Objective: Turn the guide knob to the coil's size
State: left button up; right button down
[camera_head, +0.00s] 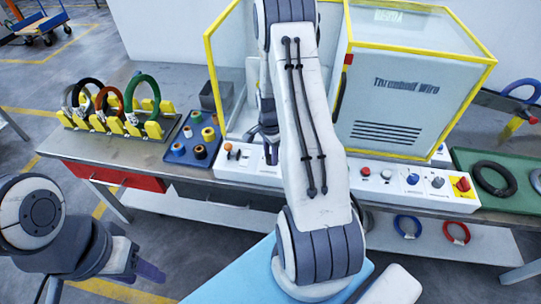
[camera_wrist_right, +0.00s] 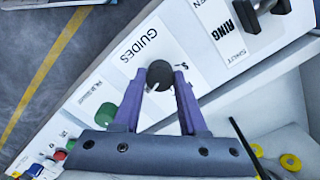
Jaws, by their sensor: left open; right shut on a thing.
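The guide knob (camera_wrist_right: 159,72) is black and round, on a white panel beside the word GUIDES in the right wrist view. Its white mark points to the lower left, and a small letter S shows to its right; other size marks are hidden. My right gripper (camera_wrist_right: 159,77) is shut on the knob, with one purple finger on each side. In the head view my right gripper (camera_head: 266,132) is at the machine's front panel and hides the knob. My left gripper (camera_head: 150,272) is open and empty at the lower left, away from the bench.
Coils, including a green coil (camera_head: 142,97), stand in a yellow rack at left. A blue tray (camera_head: 174,153) of small spools lies beside it. A green tray (camera_head: 465,160) with dark coils is at right. A green knob (camera_wrist_right: 105,114) and a black handle (camera_wrist_right: 247,14) flank the guide knob.

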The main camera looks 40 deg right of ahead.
jog(key=n, duration=0.9)
jog(key=shift+n, duration=0.4)
jog(key=n, duration=0.5)
jog(key=shift+n, duration=2.8)
jog(key=shift+c, duration=2.2)
grip_release()
